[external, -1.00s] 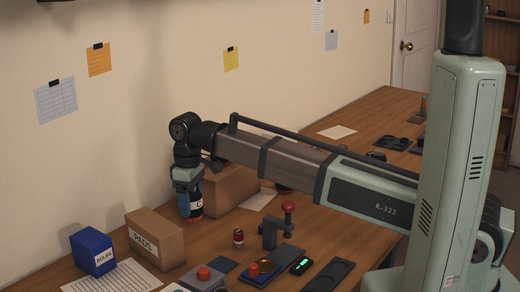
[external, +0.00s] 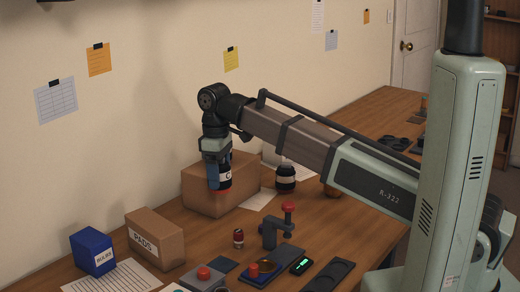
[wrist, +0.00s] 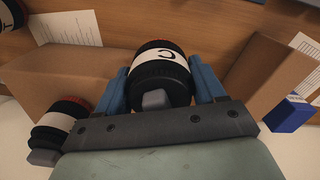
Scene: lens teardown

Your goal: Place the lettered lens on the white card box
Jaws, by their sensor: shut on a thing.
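My gripper (external: 215,183) is shut on a dark lens (external: 225,177) with a white band and a red rim. In the wrist view the lens (wrist: 162,68) sits between the blue fingers of my gripper (wrist: 159,82), and a letter C shows on its band. The external view shows the lens held up in front of a brown cardboard box (external: 232,196), above the table. I cannot make out a white card box for certain; a pale patch (external: 271,157) shows behind the brown box, partly hidden.
Another banded lens (external: 286,178) stands right of the brown box. A further one (wrist: 58,122) shows at the lower left in the wrist view. The PADS box (external: 157,240) and blue BULBS box (external: 92,251) stand at left.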

